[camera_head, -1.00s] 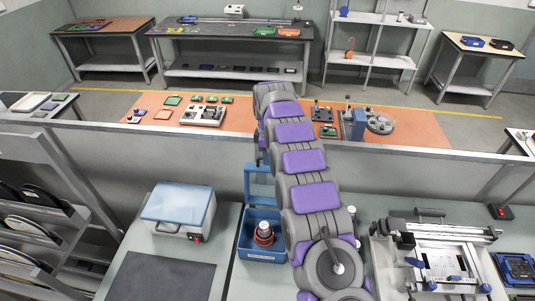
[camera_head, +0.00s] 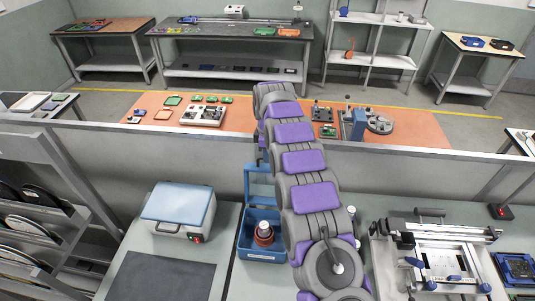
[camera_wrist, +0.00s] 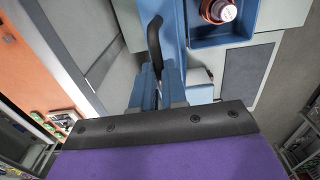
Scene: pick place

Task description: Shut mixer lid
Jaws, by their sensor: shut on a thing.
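The mixer is a blue box (camera_head: 244,238) on the bench, left of my arm in the head view. A jar with an orange-red rim (camera_head: 264,234) stands inside it. Its blue lid (camera_head: 258,184) is raised upright at the back, partly hidden by my arm. The box (camera_wrist: 224,42) and jar (camera_wrist: 219,10) show at the upper right there.
A grey machine with a blue-grey top (camera_head: 179,205) and a dark mat (camera_head: 162,276) are left of the mixer. A metal fixture (camera_head: 440,256) stands to the right. A low grey partition (camera_head: 140,149) runs behind the bench.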

